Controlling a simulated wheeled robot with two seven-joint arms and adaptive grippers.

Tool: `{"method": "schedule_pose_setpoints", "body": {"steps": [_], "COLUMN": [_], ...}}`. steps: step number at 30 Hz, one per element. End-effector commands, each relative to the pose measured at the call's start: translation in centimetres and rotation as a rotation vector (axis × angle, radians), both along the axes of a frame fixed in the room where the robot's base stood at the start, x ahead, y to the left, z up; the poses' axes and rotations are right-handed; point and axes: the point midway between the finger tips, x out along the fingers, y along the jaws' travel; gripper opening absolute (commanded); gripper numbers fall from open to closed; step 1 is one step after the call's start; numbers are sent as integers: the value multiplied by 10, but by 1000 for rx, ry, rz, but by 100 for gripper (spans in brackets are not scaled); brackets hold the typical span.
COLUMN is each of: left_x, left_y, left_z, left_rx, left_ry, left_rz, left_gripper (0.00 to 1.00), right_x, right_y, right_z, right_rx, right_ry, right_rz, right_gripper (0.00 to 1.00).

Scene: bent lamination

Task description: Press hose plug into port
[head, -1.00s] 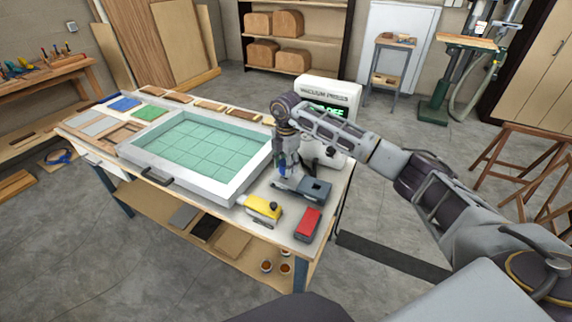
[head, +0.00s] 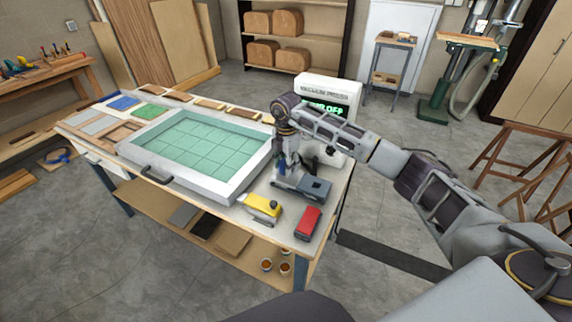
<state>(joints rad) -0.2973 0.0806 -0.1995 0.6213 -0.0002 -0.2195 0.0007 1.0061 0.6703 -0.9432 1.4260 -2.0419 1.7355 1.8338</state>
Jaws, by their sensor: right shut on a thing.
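My right gripper (head: 284,172) points down at the right end of the table, between the white-framed press bed and the vacuum press unit. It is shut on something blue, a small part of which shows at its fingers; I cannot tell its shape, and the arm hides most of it. The vacuum press (head: 330,90) is a white box with a lit green display, partly covered by my right arm. A port cannot be made out. The press bed (head: 253,175) has a green gridded surface inside its white frame. My left gripper does not show.
On the table's near right lie a grey-blue tool (head: 314,187), a yellow tool (head: 263,207) and a red block (head: 307,223), close to my right gripper. Boards and coloured sheets (head: 124,103) lie along the far left. Wooden trestles (head: 520,150) stand at the right.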

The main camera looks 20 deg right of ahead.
Motion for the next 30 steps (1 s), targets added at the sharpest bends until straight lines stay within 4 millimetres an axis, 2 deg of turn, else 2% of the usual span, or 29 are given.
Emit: {"method": "schedule_pose_setpoints", "body": {"steps": [30], "left_x": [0], "left_y": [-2], "left_z": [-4], "left_rx": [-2], "left_ry": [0], "left_rz": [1], "left_gripper": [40], "right_x": [0], "right_y": [0], "right_z": [-8], "right_rx": [0], "right_ry": [0], "right_rz": [0], "right_gripper": [18]}}
